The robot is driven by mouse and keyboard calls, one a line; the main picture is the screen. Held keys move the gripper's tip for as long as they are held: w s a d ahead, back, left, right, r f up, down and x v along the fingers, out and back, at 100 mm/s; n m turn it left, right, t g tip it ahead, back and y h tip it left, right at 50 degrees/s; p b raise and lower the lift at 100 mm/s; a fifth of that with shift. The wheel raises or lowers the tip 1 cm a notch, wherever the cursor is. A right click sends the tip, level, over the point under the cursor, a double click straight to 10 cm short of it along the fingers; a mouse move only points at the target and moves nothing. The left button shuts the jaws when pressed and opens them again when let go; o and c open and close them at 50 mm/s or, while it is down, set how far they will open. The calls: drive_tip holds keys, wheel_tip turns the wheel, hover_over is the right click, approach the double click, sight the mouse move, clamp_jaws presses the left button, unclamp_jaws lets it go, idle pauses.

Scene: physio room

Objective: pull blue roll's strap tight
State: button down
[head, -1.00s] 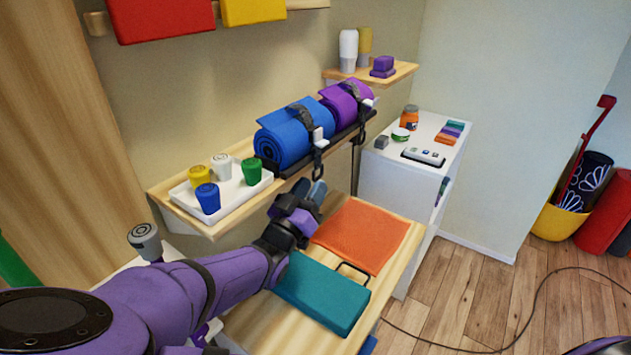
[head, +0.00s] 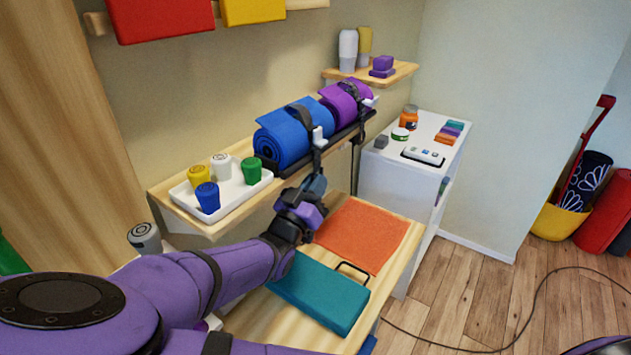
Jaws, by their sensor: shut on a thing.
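The blue roll (head: 282,140) lies on the wall shelf, beside the purple roll (head: 343,100). A dark strap (head: 300,115) goes over the blue roll, through a white buckle (head: 318,134) at its front. The strap's loose end (head: 317,158) hangs down from the buckle past the shelf edge. My gripper (head: 315,187) is just below the shelf's front edge, shut on the lower part of the strap's end. The fingertips are small and partly dark in this view, and the strap's lowest part is hidden by them.
A white tray (head: 178,195) with several coloured cups stands left of the blue roll. Below are a teal block (head: 318,292) and an orange towel (head: 362,235) on a wooden surface. A white cabinet (head: 400,190) stands at the right.

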wheel_tip(320, 180, down, 6)
drive_tip(key=shift+r, duration=0.1)
drive_tip(key=c, duration=1.2)
unclamp_jaws()
drive_tip(key=shift+c, duration=0.2)
drive_tip(key=v, duration=1)
drive_tip(key=shift+s+a, duration=0.2)
drive_tip(key=shift+s, duration=0.1)
drive_tip(key=shift+s, duration=0.1)
